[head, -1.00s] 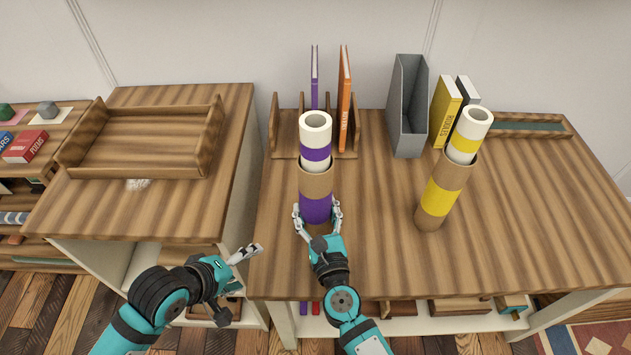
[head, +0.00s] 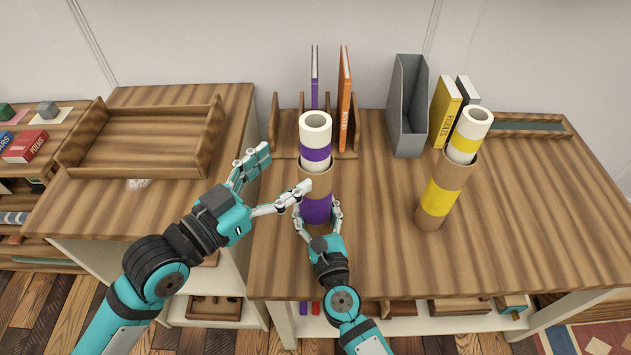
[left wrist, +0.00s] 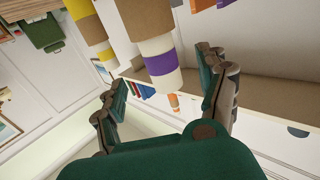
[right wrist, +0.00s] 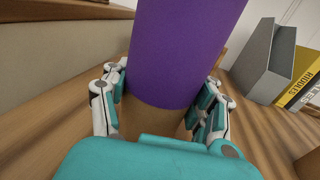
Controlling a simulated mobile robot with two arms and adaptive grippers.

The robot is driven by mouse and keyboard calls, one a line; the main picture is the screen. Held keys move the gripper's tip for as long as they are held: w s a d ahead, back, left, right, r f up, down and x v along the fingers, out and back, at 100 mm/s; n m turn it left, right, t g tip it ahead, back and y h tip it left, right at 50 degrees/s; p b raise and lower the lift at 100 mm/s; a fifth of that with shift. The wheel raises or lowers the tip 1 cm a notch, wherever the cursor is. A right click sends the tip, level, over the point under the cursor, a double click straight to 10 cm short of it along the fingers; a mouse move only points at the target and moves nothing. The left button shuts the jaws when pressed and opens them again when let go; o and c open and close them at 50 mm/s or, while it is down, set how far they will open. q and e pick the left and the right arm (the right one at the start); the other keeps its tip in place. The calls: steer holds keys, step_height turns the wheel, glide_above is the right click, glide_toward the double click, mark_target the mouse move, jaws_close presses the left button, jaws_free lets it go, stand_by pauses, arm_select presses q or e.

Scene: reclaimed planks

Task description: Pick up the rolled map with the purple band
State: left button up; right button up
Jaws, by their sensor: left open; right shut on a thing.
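The rolled map with the purple band (head: 315,128) is a white roll standing upright in a brown tube (head: 316,178) with its own purple band. Its upper part sticks out. My left gripper (head: 285,170) is open just left of the map and the tube's top. In the left wrist view the map (left wrist: 158,48) shows beyond and between the open fingers, seemingly apart from them. My right gripper (head: 318,212) is shut on the lower part of the tube. The right wrist view shows the tube's purple band (right wrist: 185,50) between its fingers.
A second brown tube (head: 452,173) with a yellow band holds a yellow-banded map (head: 469,133) to the right. Behind stand a grey file holder (head: 408,110) and upright books. A wooden tray (head: 140,150) lies on the left cabinet.

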mark_target(304, 153)
arm_select(q)
steer(key=x, duration=0.8)
steer(key=shift+w+d, duration=0.1)
steer(key=shift+d, duration=0.1)
steer(key=shift+a, duration=0.1)
steer(key=c, duration=1.5)
steer(key=shift+r, duration=0.15)
step_height(304, 153, up, 28)
arm_select(e)
steer(key=o, duration=1.5)
steer(key=shift+s, duration=0.1)
